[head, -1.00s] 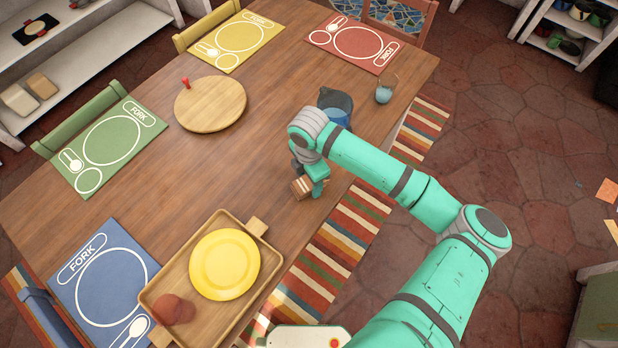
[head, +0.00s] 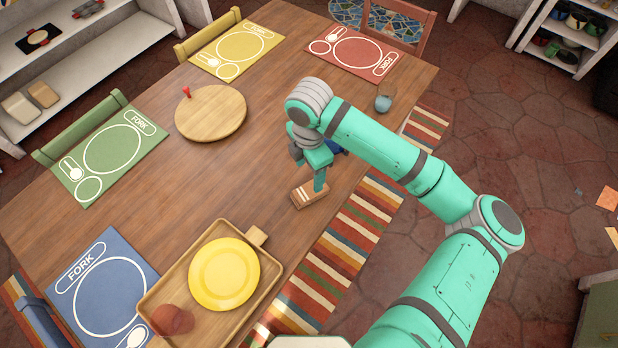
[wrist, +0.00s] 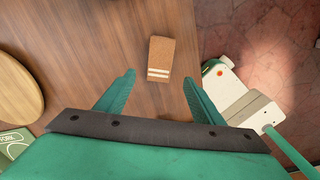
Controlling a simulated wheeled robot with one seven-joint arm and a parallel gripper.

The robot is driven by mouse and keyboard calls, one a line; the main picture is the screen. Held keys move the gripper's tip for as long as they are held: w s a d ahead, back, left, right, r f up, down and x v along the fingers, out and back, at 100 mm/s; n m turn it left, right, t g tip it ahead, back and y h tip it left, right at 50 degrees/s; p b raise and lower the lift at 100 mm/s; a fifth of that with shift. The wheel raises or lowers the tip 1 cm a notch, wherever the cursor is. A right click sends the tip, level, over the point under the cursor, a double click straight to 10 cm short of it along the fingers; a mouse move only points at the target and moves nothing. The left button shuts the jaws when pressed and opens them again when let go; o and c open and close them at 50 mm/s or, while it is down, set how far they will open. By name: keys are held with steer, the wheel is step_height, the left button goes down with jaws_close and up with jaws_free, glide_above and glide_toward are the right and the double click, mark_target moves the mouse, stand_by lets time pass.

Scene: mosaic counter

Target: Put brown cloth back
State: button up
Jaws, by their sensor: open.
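The brown cloth (head: 309,194) is a small folded block with pale stripes along one end. It lies on the wooden table near its right-hand edge, and in the wrist view the cloth (wrist: 160,58) lies beyond the fingertips, between their lines. My gripper (head: 318,180) is above and beside the cloth in the head view and partly covers it. In the wrist view my gripper (wrist: 158,88) has its two fingers spread wide with nothing between them.
A wooden tray (head: 257,236) holds a yellow plate (head: 224,273) and a reddish-brown item (head: 173,321). Placemats line the table. White shelves (head: 95,75) stand at the left.

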steer(key=w+a+r+m+t+y, duration=0.1)
steer(key=a+r+m+t+y, duration=0.3)
steer(key=a, duration=0.6)
steer(key=w+a+r+m+t+y, duration=0.25)
steer(key=a+r+m+y, duration=0.2)
steer(key=a, duration=0.45)
steer(key=w+a+r+m+t+y, duration=0.1)
steer(key=a+r+m+t+y, duration=0.35)
steer(key=a, duration=0.55)
steer(key=s+d+f+m+t+h, duration=0.5)
steer(key=s+d+f+m+h, duration=0.5)
steer(key=s+d+f+m, duration=0.45)
steer(key=s+d+n+h, duration=0.1)
steer(key=s+d, duration=0.6)
steer(key=s, duration=0.3)
steer(key=s+d+f+n+h, duration=0.1)
steer(key=s+d+n+h, duration=0.1)
steer(key=s+d, duration=0.5)
steer(key=s, duration=0.3)
steer(key=shift+d+f+g, duration=0.3)
steer(key=shift+d, duration=0.05)
